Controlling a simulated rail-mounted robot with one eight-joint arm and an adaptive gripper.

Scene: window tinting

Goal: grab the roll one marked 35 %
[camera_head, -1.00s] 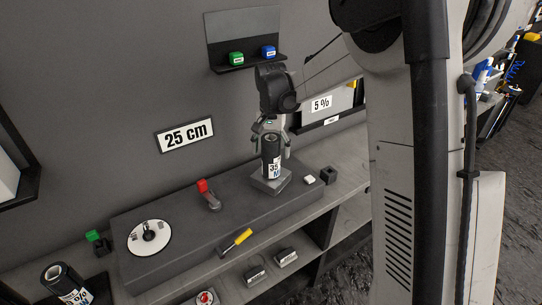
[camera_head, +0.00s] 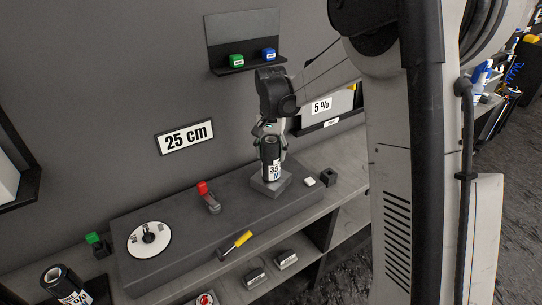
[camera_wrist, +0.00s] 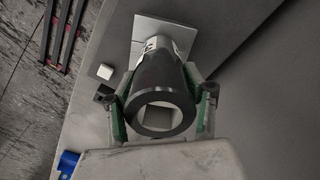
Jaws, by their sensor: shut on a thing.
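The roll marked 35 (camera_head: 271,158) is a black cylinder with a white label, upright at a grey square base (camera_head: 270,183) on the dark raised bench top. My gripper (camera_head: 269,135) comes from above and is shut around the roll's upper part. In the wrist view my gripper (camera_wrist: 163,112) has its green-padded fingers on both sides of the roll (camera_wrist: 165,85), whose hollow end faces the camera. The grey base plate (camera_wrist: 184,38) shows beyond it. I cannot tell whether the roll touches the base.
Another labelled black roll (camera_head: 64,284) stands at the lower left. A white disc (camera_head: 150,239), a red-topped tool (camera_head: 208,197) and a yellow-handled tool (camera_head: 237,243) lie left of the base. A white block (camera_head: 310,181) and black block (camera_head: 328,177) sit to its right.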

